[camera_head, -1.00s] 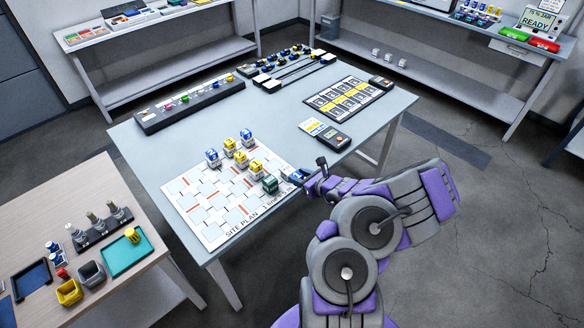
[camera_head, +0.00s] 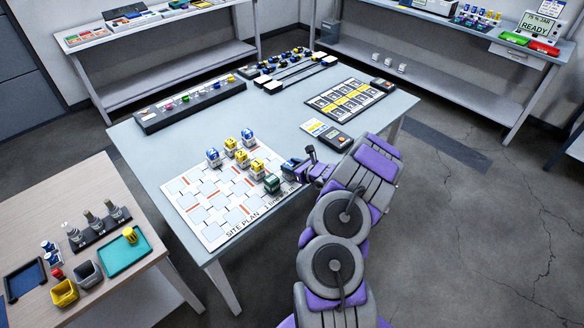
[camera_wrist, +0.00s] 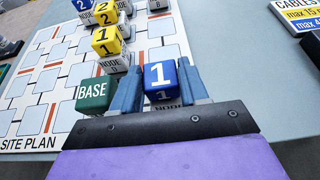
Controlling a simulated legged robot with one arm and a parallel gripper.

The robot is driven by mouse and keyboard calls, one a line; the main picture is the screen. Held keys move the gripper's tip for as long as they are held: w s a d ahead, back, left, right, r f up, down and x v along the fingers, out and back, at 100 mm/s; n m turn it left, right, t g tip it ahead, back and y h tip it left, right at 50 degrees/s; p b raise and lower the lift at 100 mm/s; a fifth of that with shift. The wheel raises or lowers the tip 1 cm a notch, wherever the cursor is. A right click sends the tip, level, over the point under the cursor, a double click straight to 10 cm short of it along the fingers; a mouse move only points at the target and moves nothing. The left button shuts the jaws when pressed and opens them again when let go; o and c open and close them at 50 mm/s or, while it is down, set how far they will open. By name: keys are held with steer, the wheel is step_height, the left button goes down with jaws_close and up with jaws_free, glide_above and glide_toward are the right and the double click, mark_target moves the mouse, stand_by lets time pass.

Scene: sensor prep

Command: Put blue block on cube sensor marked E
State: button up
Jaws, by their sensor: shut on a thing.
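A blue block marked 1 (camera_wrist: 162,74) is between the two blue fingers of my gripper (camera_wrist: 159,88) in the wrist view. Right below it shows a thin strip of a white cube lettered NODE (camera_wrist: 170,106); its letter is hidden by my gripper, and I cannot tell whether block and cube touch. In the head view my gripper (camera_head: 291,168) is low at the right edge of the site plan board (camera_head: 207,220), just right of the green cube marked BASE (camera_head: 272,184), which also shows in the wrist view (camera_wrist: 95,95).
Yellow blocks (camera_head: 257,167) and blue blocks (camera_head: 213,155) stand on white NODE cubes beyond my gripper. A meter (camera_head: 334,138) lies to the right on the table. The board's near left part is clear.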

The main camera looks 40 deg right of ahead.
steer(key=shift+d, duration=0.2)
steer(key=o, duration=1)
steer(key=shift+d, duration=0.1)
